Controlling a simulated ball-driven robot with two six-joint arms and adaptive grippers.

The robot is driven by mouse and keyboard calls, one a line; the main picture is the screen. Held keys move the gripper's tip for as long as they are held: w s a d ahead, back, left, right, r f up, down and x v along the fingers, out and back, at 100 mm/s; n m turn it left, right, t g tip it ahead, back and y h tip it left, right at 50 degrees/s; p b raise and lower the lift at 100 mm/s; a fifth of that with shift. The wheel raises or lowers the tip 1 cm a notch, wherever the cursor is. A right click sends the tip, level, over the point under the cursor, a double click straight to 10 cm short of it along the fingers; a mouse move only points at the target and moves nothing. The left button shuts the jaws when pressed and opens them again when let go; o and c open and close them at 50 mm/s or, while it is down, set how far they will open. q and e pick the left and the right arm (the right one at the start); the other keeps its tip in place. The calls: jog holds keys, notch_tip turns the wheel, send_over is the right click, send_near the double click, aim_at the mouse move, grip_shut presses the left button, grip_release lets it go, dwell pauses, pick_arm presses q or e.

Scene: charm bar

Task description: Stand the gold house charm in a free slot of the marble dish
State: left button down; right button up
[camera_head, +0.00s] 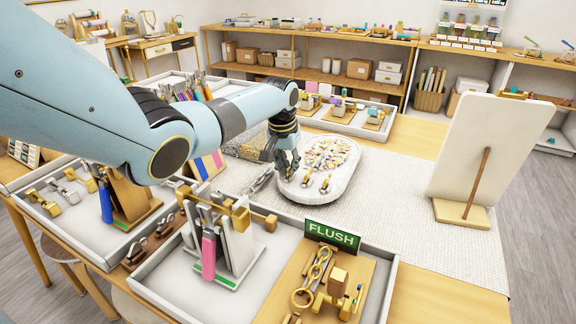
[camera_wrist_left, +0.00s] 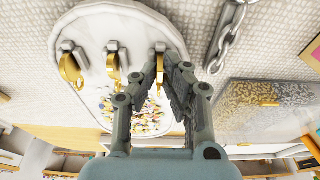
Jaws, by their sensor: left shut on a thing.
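The marble dish (camera_head: 302,194) is a white oval tray on the light woven mat. It holds a heap of small coloured beads and a row of gold charms in small grey slots. The dish also shows upside down in the left wrist view (camera_wrist_left: 110,18), with two gold charms (camera_wrist_left: 70,68) (camera_wrist_left: 113,62) standing in the row. My left gripper (camera_wrist_left: 166,72) is at the row's end, shut on a gold charm (camera_wrist_left: 159,72) seen edge-on beside a grey slot. Its house shape cannot be made out. In the head view my left gripper (camera_head: 284,166) is over the dish's left end. My right gripper is out of view.
A silver chain (camera_head: 263,181) lies just left of the dish, close to my left gripper. A tray with a FLUSH sign (camera_head: 332,236) and tools stands in front. A white display board (camera_head: 490,150) stands at the right. The mat right of the dish is clear.

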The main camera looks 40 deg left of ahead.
pick_arm(q)
jog(key=shift+f, duration=0.1)
jog(key=c, duration=1.4)
grip_release()
jog(key=r+p, duration=0.4)
jog(key=p, duration=0.1)
jog(key=s+r+p, duration=0.1)
jog(key=r+p, duration=0.1)
jog(key=shift+d+p, duration=0.15)
jog(key=shift+p, duration=0.2)
jog(key=shift+s, duration=0.1)
jog(key=r, duration=0.4)
jog(key=s+r, duration=0.1)
jog(key=r, duration=0.2)
jog(key=s+r, duration=0.1)
jog(key=r, duration=0.3)
jog(key=shift+s+d+r, duration=0.1)
jog(key=shift+d+r, duration=0.25)
